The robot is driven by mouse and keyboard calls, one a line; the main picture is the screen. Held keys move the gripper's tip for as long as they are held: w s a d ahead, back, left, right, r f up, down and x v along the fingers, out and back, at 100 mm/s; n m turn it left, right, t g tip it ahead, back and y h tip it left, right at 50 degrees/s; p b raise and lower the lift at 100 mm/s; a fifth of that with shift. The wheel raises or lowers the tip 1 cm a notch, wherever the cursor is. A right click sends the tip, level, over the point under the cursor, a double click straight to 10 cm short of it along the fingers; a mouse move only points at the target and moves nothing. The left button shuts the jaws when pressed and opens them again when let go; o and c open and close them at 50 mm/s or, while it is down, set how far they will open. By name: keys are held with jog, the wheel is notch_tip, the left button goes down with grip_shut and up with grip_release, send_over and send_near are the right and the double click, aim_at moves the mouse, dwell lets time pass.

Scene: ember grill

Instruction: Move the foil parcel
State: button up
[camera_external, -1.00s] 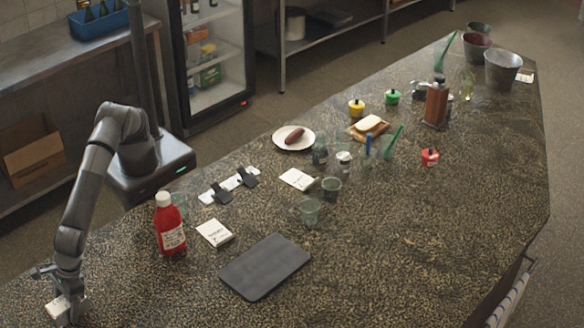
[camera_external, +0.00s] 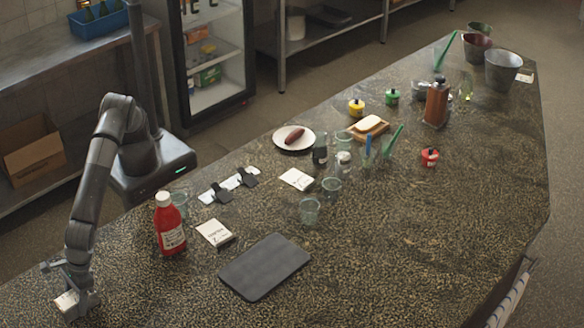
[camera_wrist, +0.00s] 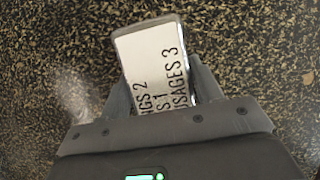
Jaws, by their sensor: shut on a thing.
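The foil parcel (camera_wrist: 152,62) is a flat block with silver-grey edges and a white label in black print; part of the text reads "USAGES 3". In the wrist view it sits between the two fingers of my gripper (camera_wrist: 163,92), which is shut on it. Its near end is hidden by the gripper body. In the external view my gripper (camera_external: 76,300) is at the lower left, low over the counter, with the parcel (camera_external: 66,301) showing pale in it. I cannot tell whether the parcel touches the counter.
A red bottle (camera_external: 169,226) stands right of my arm. A plate (camera_external: 282,141) with a sausage lies further back. The speckled counter's front right is clear.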

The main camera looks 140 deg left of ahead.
aim_at(123, 280)
jog(key=a, duration=1.7)
jog(key=o, duration=1.2)
jog(key=shift+o, duration=0.2)
jog(key=v, duration=1)
jog(key=shift+r, duration=0.4)
